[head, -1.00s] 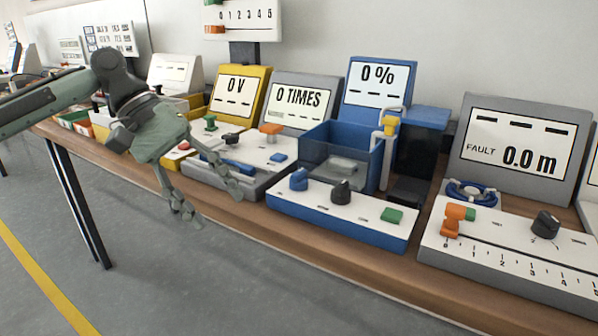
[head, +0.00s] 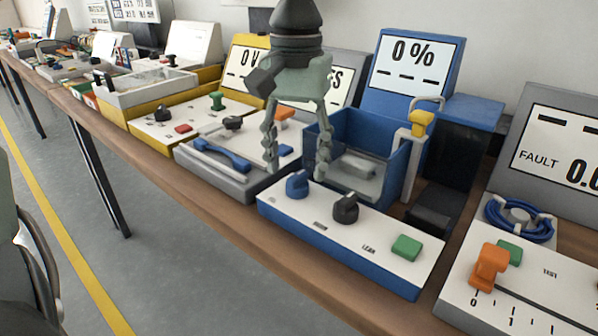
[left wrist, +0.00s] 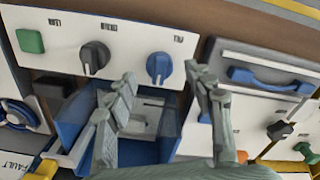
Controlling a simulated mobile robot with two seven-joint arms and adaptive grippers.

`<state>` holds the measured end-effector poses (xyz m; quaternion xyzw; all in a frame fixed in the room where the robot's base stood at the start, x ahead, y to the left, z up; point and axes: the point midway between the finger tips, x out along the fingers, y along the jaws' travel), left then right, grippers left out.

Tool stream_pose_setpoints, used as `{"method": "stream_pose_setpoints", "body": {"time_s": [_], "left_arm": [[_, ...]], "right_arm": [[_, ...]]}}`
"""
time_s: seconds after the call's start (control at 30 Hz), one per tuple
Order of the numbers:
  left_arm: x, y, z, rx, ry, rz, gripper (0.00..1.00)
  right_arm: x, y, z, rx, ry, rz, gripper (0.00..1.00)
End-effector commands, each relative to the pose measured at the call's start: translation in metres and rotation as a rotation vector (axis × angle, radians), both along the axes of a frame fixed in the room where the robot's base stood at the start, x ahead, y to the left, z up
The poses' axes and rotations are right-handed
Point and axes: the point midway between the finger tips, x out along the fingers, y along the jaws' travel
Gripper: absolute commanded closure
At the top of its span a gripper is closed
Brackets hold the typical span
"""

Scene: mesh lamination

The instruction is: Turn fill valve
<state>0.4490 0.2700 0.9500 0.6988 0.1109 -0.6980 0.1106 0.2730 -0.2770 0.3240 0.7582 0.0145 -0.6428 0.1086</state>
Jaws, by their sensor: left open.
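The blue fill panel (head: 330,234) lies flat at the front of the bench. At its left end is a blue knob (head: 298,184), also in the left wrist view (left wrist: 160,68), where the small label beside it seems to read FILL. A black knob (head: 345,208) and a green button (head: 406,247) sit to its right. My left gripper (head: 295,168) is open and points down, its fingertips behind and above the blue knob, one to each side in the picture. I see no contact with the knob. In the wrist view my left fingers (left wrist: 160,80) are spread and empty.
Behind the panel stands a clear blue tank (head: 405,165) with a yellow-handled tap (head: 421,122). A display (head: 414,62) reads 0 %. A grey unit with a blue handle (head: 222,155) is to the left. An orange lever (head: 489,266) is at the right.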

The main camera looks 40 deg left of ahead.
Motion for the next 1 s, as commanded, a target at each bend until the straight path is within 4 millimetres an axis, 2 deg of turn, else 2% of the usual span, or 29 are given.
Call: {"method": "stream_pose_setpoints", "body": {"time_s": [0.03,0.2,0.4,0.53,0.93,1.0], "left_arm": [[-0.001,0.000,-0.009,-0.001,0.005,-0.001,0.47],[0.000,0.000,-0.025,-0.001,0.002,0.001,0.47],[0.000,0.000,-0.030,-0.001,0.000,0.001,0.47],[0.000,0.000,-0.030,-0.001,0.000,0.001,0.47],[0.000,0.000,-0.030,0.000,0.000,0.001,0.96],[0.000,0.000,-0.030,0.000,0.000,0.001,0.97]], "right_arm": [[-0.001,0.000,0.000,0.000,0.001,0.000,0.47],[0.008,0.000,0.003,0.001,-0.017,0.003,0.47],[0.023,-0.001,0.007,-0.001,-0.043,0.007,0.47],[0.024,-0.002,0.007,-0.003,-0.043,0.008,0.47],[0.014,-0.002,0.004,-0.004,-0.026,0.007,0.47],[0.013,-0.002,0.004,-0.004,-0.025,0.007,0.47]]}}
